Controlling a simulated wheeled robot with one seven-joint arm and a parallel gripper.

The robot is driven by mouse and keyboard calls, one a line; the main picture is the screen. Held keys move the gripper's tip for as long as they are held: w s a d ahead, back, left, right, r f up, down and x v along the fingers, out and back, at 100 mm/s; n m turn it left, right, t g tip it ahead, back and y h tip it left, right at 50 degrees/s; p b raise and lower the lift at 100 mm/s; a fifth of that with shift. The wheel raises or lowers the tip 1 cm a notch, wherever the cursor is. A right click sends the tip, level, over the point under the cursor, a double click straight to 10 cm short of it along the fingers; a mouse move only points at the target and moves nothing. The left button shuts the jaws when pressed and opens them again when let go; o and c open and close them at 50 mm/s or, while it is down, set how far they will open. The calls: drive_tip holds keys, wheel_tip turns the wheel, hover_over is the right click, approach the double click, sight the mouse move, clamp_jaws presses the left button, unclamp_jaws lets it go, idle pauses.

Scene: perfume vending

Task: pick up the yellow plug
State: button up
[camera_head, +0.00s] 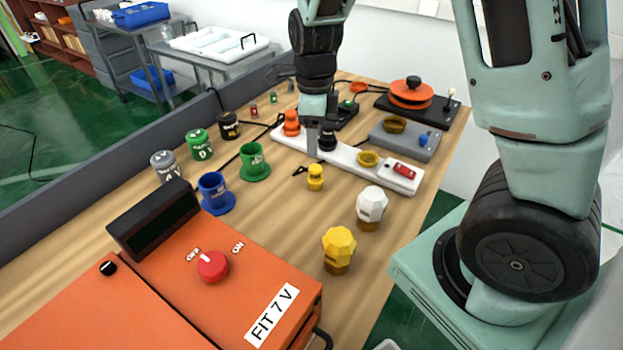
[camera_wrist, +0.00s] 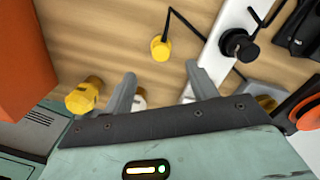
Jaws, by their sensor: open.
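The small yellow plug (camera_head: 315,177) stands on the wooden table, in front of the white strip in the head view. In the wrist view the yellow plug (camera_wrist: 160,49) lies ahead of the fingertips, roughly centred between them, with a black cord running from it. My gripper (camera_head: 318,140) points down near the strip, beyond the plug in the head view. Its two fingers (camera_wrist: 161,76) are spread apart with nothing between them. The plug is apart from both fingers.
The white strip (camera_head: 345,157) carries an orange plug (camera_head: 291,123) and a black plug (camera_head: 327,137). A yellow faceted piece (camera_head: 339,247) and a white faceted piece (camera_head: 371,205) stand nearer. An orange machine (camera_head: 210,280) fills the front left. Green (camera_head: 254,162) and blue (camera_head: 214,193) holders stand left.

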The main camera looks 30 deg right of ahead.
sight(315, 167)
wheel_tip(315, 167, down, 12)
drive_tip(key=shift+s+d+r, duration=0.1)
drive_tip(key=c, duration=1)
